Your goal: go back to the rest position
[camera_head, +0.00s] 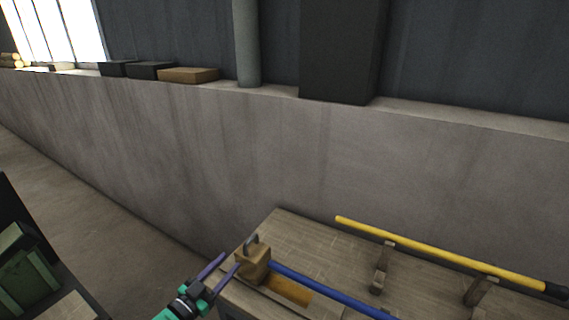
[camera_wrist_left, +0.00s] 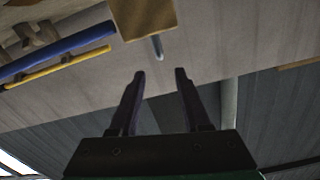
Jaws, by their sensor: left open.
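My left gripper (camera_head: 228,264) is open, with dark purple fingers and a green body, at the left edge of the wooden workbench (camera_head: 300,232). Nothing shows between its fingers in the left wrist view (camera_wrist_left: 158,75). Its fingertips are close to a wooden block (camera_head: 253,262) with a grey metal hook on top; I cannot tell whether they touch it. The block also shows in the left wrist view (camera_wrist_left: 146,16), beyond the fingers. A blue rod (camera_head: 325,290) extends right from the block. My right gripper is in neither view.
A yellow rod (camera_head: 440,252) with a black end lies along the back of the bench, by wooden supports (camera_head: 381,268). A concrete wall (camera_head: 300,150) stands behind. Green crates (camera_head: 27,280) are at lower left. Open floor (camera_head: 80,200) lies between crates and wall.

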